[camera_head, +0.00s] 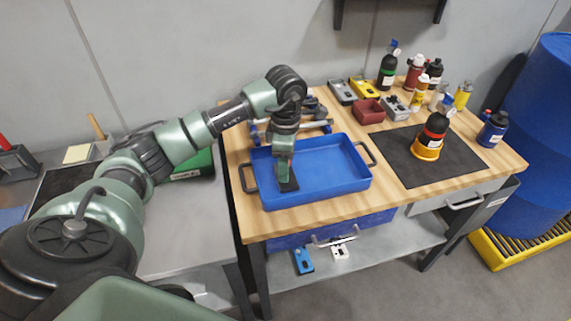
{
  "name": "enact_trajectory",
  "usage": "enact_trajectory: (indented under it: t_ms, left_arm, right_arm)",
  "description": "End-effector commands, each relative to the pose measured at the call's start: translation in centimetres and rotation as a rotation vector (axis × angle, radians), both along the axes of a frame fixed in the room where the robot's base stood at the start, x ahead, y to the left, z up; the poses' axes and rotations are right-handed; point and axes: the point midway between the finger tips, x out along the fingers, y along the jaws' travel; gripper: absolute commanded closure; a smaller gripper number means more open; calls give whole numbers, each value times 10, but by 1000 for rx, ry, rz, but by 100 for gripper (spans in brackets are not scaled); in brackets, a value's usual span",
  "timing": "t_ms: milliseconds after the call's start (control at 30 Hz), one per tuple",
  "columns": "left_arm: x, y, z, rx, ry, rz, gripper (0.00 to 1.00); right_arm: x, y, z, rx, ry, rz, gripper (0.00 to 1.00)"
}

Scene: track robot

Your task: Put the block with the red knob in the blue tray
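The blue tray (330,165) lies on the wooden table top, with a dark handle at each side. My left gripper (285,166) points down into the left part of the tray. It appears shut on a dark block (289,184) with a small bit of red at its top; the fingers hide most of the knob. The block is low inside the tray, near its left wall; I cannot tell whether it touches the floor. The rest of the tray is empty. My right gripper is not in view.
Several bottles, a red bin (369,111) and small blocks crowd the back right. A blue rack (318,128) stands behind the tray. A blue drum (545,110) stands at right.

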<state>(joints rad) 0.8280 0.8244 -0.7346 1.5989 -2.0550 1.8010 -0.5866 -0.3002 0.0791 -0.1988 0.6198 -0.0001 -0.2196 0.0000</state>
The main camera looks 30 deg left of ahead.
Motion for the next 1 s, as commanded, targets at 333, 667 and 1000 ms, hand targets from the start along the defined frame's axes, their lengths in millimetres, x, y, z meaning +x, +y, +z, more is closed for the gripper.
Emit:
enact_trajectory:
  t_ms: [333,667,1000]
  left_arm:
    - [2,0,30,0,-7,-1,53]
    - [1,0,99,0,-4,1,53]
    - [0,0,123,0,1,0,53]
  right_arm:
    - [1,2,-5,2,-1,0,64]
    - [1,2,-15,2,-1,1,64]
    - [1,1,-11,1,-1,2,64]
